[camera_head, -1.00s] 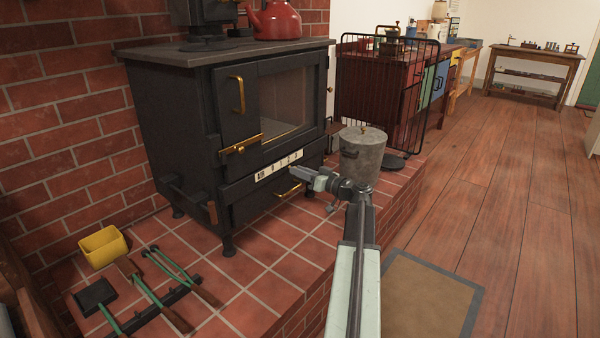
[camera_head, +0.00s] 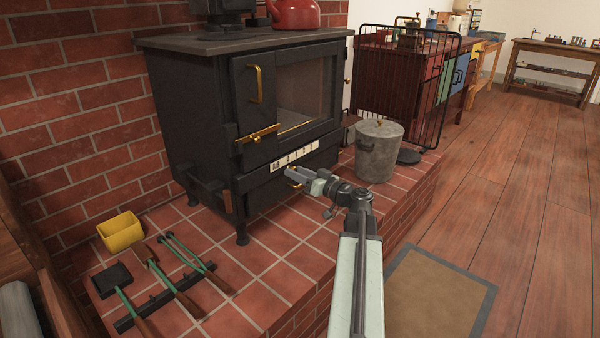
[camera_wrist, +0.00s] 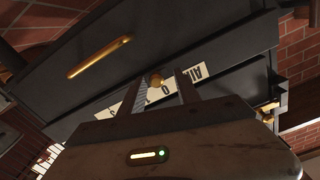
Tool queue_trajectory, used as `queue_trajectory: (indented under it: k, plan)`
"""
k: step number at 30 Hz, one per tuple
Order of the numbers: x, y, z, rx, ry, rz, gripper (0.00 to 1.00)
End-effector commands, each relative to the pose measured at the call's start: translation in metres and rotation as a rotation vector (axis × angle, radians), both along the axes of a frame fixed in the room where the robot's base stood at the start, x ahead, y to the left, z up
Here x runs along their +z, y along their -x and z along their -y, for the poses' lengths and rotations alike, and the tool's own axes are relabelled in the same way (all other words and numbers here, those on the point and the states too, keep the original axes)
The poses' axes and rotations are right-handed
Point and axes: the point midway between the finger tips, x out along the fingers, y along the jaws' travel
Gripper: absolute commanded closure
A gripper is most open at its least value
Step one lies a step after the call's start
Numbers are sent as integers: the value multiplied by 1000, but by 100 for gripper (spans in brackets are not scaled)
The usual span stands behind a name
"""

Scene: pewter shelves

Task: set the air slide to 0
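The black stove (camera_head: 210,115) stands on the brick hearth. A white air scale plate (camera_head: 295,158) with dark marks runs along its front below the glass door.
A brass drawer handle (camera_wrist: 100,57) lies close to my fingers. A grey lidded pot (camera_head: 378,152) stands right of my wrist on the hearth. Fire tools (camera_head: 165,282) and a yellow box (camera_head: 121,232) lie at left. A red kettle (camera_head: 295,13) sits on top.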

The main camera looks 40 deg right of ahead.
Motion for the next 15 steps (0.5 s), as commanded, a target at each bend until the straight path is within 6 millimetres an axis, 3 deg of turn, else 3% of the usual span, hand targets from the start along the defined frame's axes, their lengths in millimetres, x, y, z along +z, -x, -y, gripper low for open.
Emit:
queue_trajectory:
  k: [10, 15]
  plan:
    - [0, 3, 2, -5, -1, 2, 57]
    - [0, 33, 3, -7, -1, 1, 57]
